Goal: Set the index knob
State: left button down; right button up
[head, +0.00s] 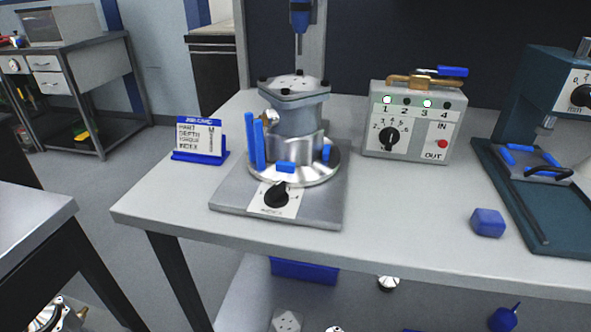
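The index knob (277,195) is a black rotary knob on a white label plate at the front of a grey fixture base (229,192). Its label is blurred but seems to read INDEX. The pointer's exact setting is too small to read. A grey machined housing (297,117) stands upright on a round silver plate behind it, with blue pins and blocks around it. A small sign (199,137) left of the fixture lists lines including DEPTH, TORQUE and INDEX; no values are legible. Neither gripper shows clearly, and nothing touches the knob.
A control box (415,122) with another black knob (389,139) and lit lamps stands back right. A tool spindle (300,15) hangs above the housing. The tabletop in front is clear.

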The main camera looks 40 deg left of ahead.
aim_at(276, 197)
jog(key=u, duration=1.2)
jog(key=j+z, duration=0.3)
jog(key=j, duration=0.2)
jog(key=k+u, duration=0.1)
jog(key=u, duration=0.25)
jog(key=k+u, duration=0.1)
jog(key=u, duration=0.25)
jog(key=j+u, duration=0.1)
jog(key=u, duration=0.25)
jog(key=k, duration=0.05)
